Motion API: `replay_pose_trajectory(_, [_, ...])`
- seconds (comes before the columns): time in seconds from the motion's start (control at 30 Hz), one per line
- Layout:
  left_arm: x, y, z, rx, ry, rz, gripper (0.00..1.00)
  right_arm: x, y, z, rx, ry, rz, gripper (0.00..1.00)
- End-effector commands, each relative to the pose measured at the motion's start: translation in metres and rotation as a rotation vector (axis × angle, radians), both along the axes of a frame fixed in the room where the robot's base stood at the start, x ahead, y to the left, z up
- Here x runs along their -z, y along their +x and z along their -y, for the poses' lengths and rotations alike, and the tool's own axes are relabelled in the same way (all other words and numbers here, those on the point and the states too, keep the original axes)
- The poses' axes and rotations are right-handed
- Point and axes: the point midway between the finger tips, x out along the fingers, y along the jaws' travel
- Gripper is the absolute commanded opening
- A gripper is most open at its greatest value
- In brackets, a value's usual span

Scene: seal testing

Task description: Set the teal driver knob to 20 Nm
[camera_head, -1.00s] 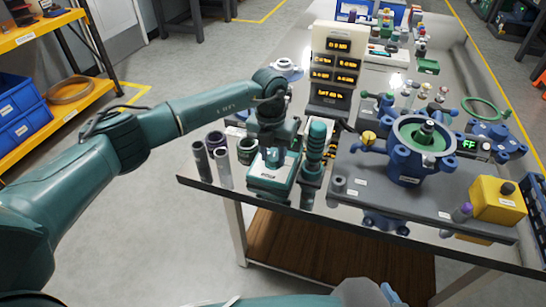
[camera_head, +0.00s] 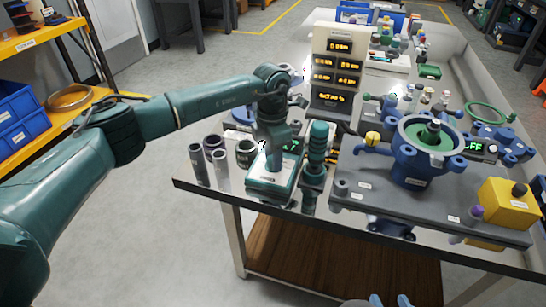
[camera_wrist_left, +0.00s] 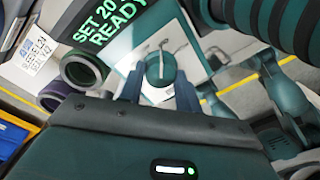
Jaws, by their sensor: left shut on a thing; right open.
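The teal driver setter (camera_head: 256,190) is a teal and white block at the table's front edge. In the left wrist view, its round teal knob (camera_wrist_left: 160,70) sits between the fingers of my left gripper (camera_wrist_left: 158,88), which is shut on it. A black display (camera_wrist_left: 108,22) beside it reads "SET 20 READY" in green. In the head view, my left gripper (camera_head: 274,165) points down onto the block and hides the knob. My right gripper (camera_head: 390,300) shows only as blue fingertips at the bottom edge, apart and empty.
A teal ribbed driver (camera_head: 317,150) stands close to the right of the block. Several dark cups (camera_head: 215,160) stand to its left. A display tower (camera_head: 332,70) is behind. A blue flanged fixture (camera_head: 415,155) and yellow box (camera_head: 503,200) occupy the right side.

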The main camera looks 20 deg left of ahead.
Motion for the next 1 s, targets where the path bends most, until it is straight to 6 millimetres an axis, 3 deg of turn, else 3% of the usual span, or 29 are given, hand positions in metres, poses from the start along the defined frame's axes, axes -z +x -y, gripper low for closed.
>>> replay_pose_trajectory(0.63, [-0.0017,0.0010,0.0008,0.050,-0.003,0.004,0.11,-0.0005,-0.0017,0.0000,-0.001,-0.001,0.008,0.41])
replay_pose_trajectory(0.67, [-0.0017,0.0010,0.0008,0.050,-0.003,0.004,0.35,-0.0005,-0.0017,0.0000,-0.001,-0.001,0.008,0.41])
replay_pose_trajectory(0.9, [-0.0009,0.0005,0.0006,0.050,-0.002,0.001,0.55,0.0000,-0.0019,-0.0003,-0.002,-0.001,0.006,0.41])
replay_pose_trajectory(1.0, [-0.0006,0.0004,0.0004,0.049,-0.002,0.001,0.55,0.0001,-0.0019,-0.0004,-0.002,-0.001,0.005,0.41])
